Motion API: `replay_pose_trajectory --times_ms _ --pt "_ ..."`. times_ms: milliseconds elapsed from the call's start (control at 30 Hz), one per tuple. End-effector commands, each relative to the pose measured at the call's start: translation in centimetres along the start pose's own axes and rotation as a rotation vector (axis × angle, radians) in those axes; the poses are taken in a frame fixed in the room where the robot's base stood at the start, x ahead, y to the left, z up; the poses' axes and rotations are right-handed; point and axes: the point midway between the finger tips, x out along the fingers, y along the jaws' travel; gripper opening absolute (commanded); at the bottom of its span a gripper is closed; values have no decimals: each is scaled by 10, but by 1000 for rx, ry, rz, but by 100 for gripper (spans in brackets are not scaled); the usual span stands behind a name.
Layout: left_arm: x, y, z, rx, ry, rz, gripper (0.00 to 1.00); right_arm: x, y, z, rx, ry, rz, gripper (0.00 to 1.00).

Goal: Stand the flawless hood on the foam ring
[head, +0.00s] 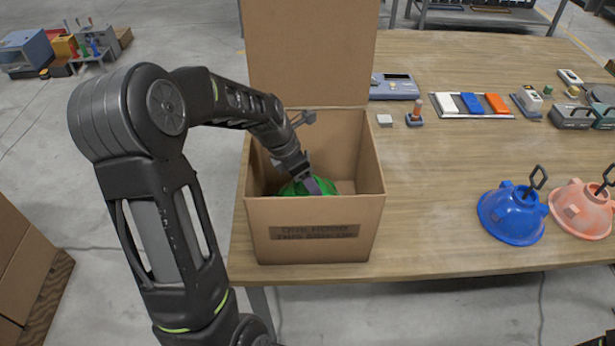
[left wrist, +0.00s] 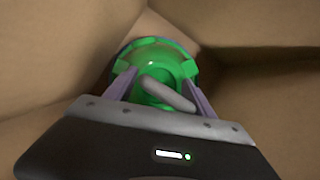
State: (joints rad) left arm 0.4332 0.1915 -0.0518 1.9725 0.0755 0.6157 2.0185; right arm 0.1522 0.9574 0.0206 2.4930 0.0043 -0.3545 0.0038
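A green hood (head: 293,188) lies inside an open cardboard box (head: 313,215) at the near left of the table; it also shows in the left wrist view (left wrist: 182,66). My left gripper (head: 318,187) reaches down into the box at the hood. In the left wrist view its two purple fingers (left wrist: 159,73) are apart, with a grey bar-like handle between them and room beside it. Contact with the hood cannot be told. A blue hood (head: 511,215) and a salmon hood (head: 581,210), each with a dark hook, stand at the right. I cannot make out a foam ring.
The box's tall walls and raised back flap (head: 310,55) surround my left gripper. Bare wooden table (head: 430,190) lies between box and blue hood. A tray of coloured blocks (head: 472,104), a grey device (head: 395,87) and small tools stand farther back.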

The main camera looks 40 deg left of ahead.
Motion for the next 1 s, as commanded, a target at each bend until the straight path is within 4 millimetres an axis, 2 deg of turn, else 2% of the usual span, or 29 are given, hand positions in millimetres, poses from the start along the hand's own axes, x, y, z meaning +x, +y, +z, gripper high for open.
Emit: replay_pose_trajectory --times_ms 33,267,567,767,1000 --pt "-1 0 0 0 -1 0 68 0 0 0 0 0 0 36" --pt "0 0 0 0 0 0 86 0 0 0 0 0 0 36" --pt "-2 0 0 0 1 0 86 0 0 0 0 0 0 36" --pt "-22 1 0 1 -2 4 86 2 0 0 -1 1 -1 36" --pt "-62 1 1 1 -3 4 86 4 1 -1 -1 2 -2 36"
